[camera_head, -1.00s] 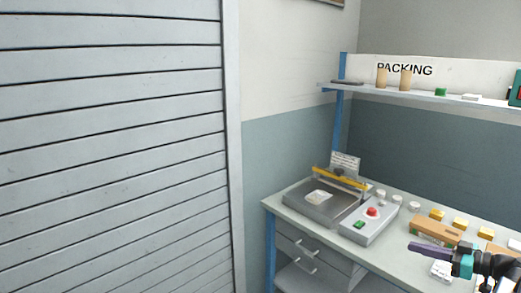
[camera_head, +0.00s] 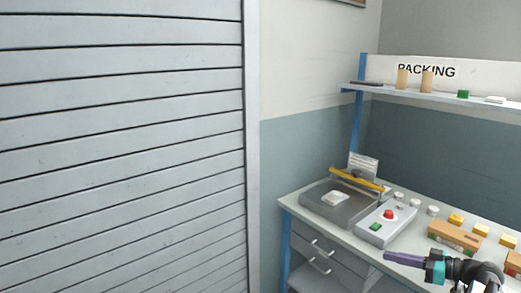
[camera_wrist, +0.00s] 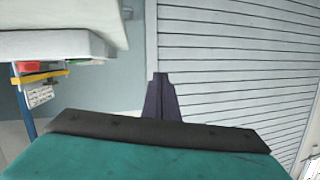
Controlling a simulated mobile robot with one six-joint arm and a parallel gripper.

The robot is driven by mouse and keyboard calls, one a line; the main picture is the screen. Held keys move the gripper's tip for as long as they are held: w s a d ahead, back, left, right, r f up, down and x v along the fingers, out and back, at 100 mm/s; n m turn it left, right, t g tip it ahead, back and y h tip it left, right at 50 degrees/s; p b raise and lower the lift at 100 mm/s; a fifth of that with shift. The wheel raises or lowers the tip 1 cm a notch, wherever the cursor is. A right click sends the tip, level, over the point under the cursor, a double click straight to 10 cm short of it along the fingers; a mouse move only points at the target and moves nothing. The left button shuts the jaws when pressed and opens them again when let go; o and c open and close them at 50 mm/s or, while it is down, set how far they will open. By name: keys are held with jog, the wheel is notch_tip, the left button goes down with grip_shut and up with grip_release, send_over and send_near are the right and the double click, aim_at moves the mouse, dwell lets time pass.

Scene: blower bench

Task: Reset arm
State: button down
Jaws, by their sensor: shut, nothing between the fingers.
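My gripper (camera_head: 388,257) is at the lower right of the head view, its purple fingers together and pointing left. It appears in front of the packing bench (camera_head: 292,204), with nothing held. In the wrist view the shut fingers (camera_wrist: 160,79) point toward the grey slatted shutter and the wall beside it. My arm behind the gripper is partly cut off by the frame edge.
The slatted shutter (camera_head: 120,150) fills the left. The bench carries a grey tray device with a yellow bar (camera_head: 358,179), a control box with a red button (camera_head: 388,214), and brown boxes (camera_head: 454,236). A shelf (camera_head: 440,94) hangs above.

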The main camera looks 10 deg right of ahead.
jog(key=w+a+f+n+g+y, duration=0.1)
jog(key=w+a+f+g+y, duration=0.15)
jog(key=a+f, duration=0.75)
jog(key=s+a+f+g+h, duration=0.1)
jog(key=s+a+f+g, duration=0.3)
jog(key=a+f, duration=0.75)
jog(key=s+a+f+g+h, duration=0.1)
jog(key=s+a+f+g, duration=0.3)
jog(key=a+f, duration=0.7)
jog(key=s+a+f+g+h, duration=0.2)
jog(key=s+a+f, duration=0.15)
jog(key=s, duration=0.25)
jog(key=s+a+f+m+g+h, duration=0.1)
jog(key=s+a+f+g, duration=0.1)
jog(key=s+a+f, duration=0.3)
jog(key=s+a+f+g+h, duration=0.1)
jog(key=s+f+g+h, duration=0.15)
jog(key=s, duration=0.45)
jog(key=s+d+f+m+h, duration=0.5)
jog(key=d+f+m, duration=0.1)
jog(key=d, duration=0.4)
jog(key=shift+s+f+m+t+h, duration=0.35)
jog(key=shift+s+m+t+h, duration=0.05)
jog(key=shift+m, duration=0.2)
